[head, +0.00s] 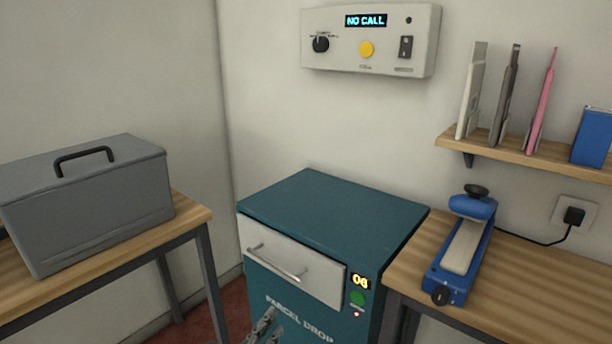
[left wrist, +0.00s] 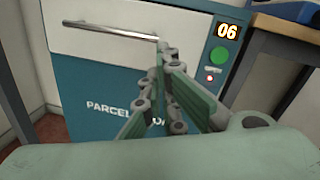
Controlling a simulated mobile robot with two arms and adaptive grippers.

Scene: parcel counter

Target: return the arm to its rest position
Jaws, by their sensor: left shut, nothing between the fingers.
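My left gripper (head: 268,324) shows at the bottom of the head view, low in front of the teal parcel drop cabinet (head: 340,215). In the left wrist view the left gripper (left wrist: 165,62) is shut and empty, its fingers together in front of the cabinet front (left wrist: 90,95). The white drawer (head: 290,262) of the cabinet has a metal handle (head: 277,262) and looks closed. The fingers cover part of the "PARCEL DROP" lettering in the left wrist view. Whether the fingers touch the cabinet cannot be told. My right gripper is not in view.
A grey case (head: 90,205) stands on the left wooden table (head: 190,215). A blue sealer (head: 463,250) stands on the right table (head: 415,262). A wall panel (head: 370,40) reads "NO CALL". The cabinet display (head: 360,282) reads "06". The cabinet top is clear.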

